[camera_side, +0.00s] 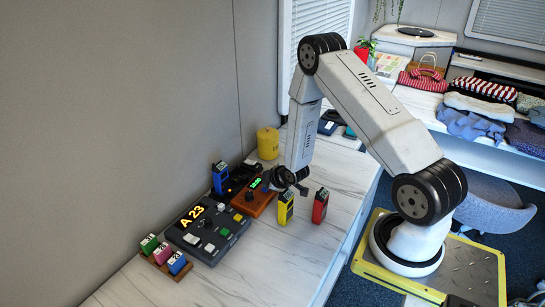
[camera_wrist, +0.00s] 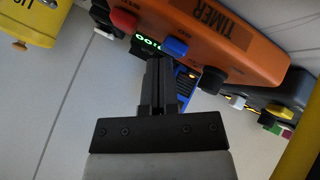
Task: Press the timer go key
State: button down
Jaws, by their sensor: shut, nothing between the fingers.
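The orange timer (camera_side: 253,203) sits on the white counter, beside the black panel. In the wrist view the timer (camera_wrist: 205,25) shows its "TIMER" label and a lit green display (camera_wrist: 147,43), partly cut off by my fingers. A blue key (camera_wrist: 176,46) and a red key (camera_wrist: 123,19) stick out of its face. The lettering beside the keys is too small to read surely. My gripper (camera_wrist: 158,62) is shut and empty, its tips close to the blue key and display. I cannot tell whether they touch. In the side view my wrist is just right of the timer.
A black panel (camera_side: 219,232) reading "A 23" lies left of the timer. Blue (camera_side: 219,179), yellow (camera_side: 285,209) and red (camera_side: 320,206) radios stand close around. A yellow canister (camera_side: 267,143) stands behind. Small coloured blocks sit at the front left.

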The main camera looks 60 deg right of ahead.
jog(key=shift+s+a+f, duration=0.1)
jog(key=shift+s+f, duration=0.15)
jog(key=shift+f, duration=0.55)
dwell(1.0)
jog(key=shift+r, duration=1.05)
jog(key=shift+w+r, duration=0.1)
jog(key=shift+r, duration=2.45)
jog(key=shift+r, duration=0.1)
